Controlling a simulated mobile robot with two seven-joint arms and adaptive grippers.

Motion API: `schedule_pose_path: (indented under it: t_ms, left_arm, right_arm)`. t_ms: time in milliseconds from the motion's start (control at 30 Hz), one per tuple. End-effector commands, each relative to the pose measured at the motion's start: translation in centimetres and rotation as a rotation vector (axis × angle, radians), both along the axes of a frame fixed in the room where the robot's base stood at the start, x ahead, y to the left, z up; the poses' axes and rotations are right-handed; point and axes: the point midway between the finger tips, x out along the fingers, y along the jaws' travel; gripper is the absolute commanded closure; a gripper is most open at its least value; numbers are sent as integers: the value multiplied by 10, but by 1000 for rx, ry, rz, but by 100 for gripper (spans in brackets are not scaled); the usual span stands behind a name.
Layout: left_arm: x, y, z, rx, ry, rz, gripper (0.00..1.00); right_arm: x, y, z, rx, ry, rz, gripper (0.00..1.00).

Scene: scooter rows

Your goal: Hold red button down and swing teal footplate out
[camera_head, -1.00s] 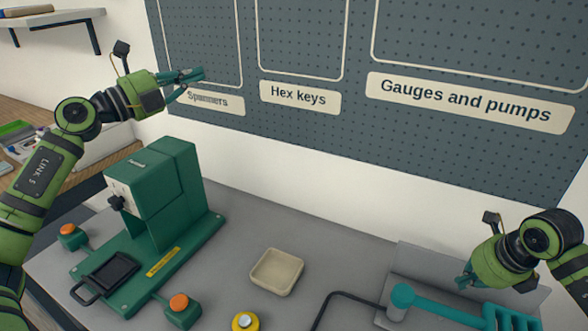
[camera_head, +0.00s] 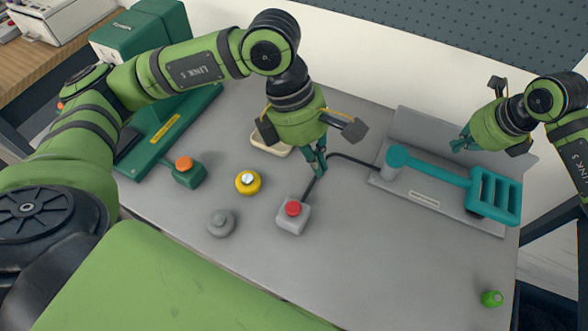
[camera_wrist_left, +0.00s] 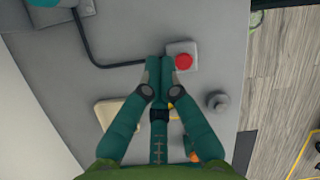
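The red button (camera_head: 293,208) sits on a small grey box (camera_head: 289,222) in the middle of the bench, with a dark cable running to the footplate unit. It also shows in the left wrist view (camera_wrist_left: 183,62). My left gripper (camera_head: 318,172) is above and just behind the box, fingers pointing down, fingertips together and empty, apart from the button. The teal footplate (camera_head: 495,196) is a slotted plate on an arm, lying to the right from a round pivot (camera_head: 391,162) over a grey base. My right gripper (camera_head: 460,143) hovers behind the teal arm; its finger opening is unclear.
A yellow button (camera_head: 248,182), a grey knob (camera_head: 221,222) and an orange button (camera_head: 184,163) stand left of the red one. A cream tray (camera_head: 268,145) is partly hidden behind my left gripper. A green piece (camera_head: 492,298) lies front right. The front middle bench is clear.

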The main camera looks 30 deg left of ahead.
Motion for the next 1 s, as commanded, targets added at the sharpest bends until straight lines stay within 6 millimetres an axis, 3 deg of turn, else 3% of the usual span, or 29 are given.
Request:
schedule_pose_path:
  t_ms: [100,300,1000]
  left_arm:
    - [-18,8,-12,167,-41,-159,100]
    - [-31,23,-22,325,-74,-295,100]
    - [-33,26,-81,350,-75,-314,100]
  right_arm:
    - [0,0,0,0,0,0,100]
    - [0,0,0,0,0,0,100]
    - [0,0,0,0,0,0,100]
